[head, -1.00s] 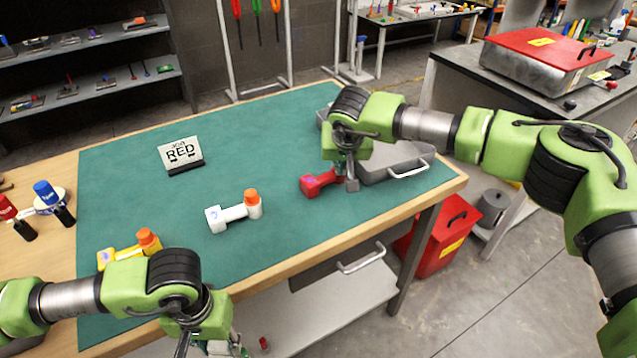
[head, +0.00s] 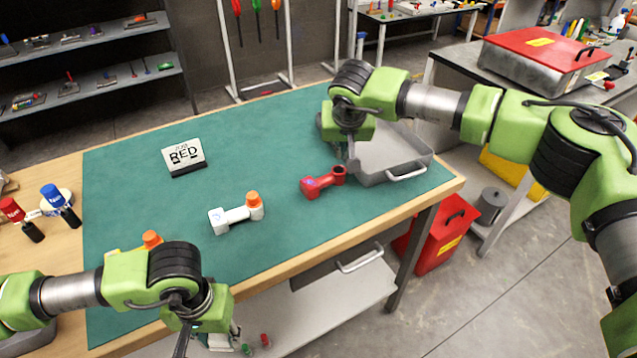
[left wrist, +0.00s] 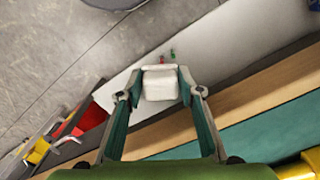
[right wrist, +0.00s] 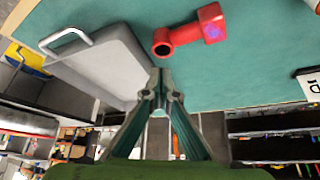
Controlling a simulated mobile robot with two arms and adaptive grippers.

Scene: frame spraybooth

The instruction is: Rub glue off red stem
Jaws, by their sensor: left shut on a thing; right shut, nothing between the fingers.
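The red stem (head: 322,182) lies on the green mat right of centre, its open round end towards the right. In the right wrist view the red stem (right wrist: 188,36) shows a purple-blue patch of glue (right wrist: 213,30) on its block end. My right gripper (head: 353,165) is shut and empty, just beyond the stem's open end and apart from it. In the right wrist view its fingertips (right wrist: 159,92) are together. My left gripper (left wrist: 160,88) is shut on a white block (left wrist: 160,83), held off the table's front edge. The head view mostly hides this block.
A grey tray (head: 408,165) stands close beside my right gripper. A white stem with an orange end (head: 236,214) and a partly hidden yellow one (head: 151,240) lie on the mat (head: 260,150). A sign reading "JOB RED" (head: 184,156) stands behind. The mat's middle is clear.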

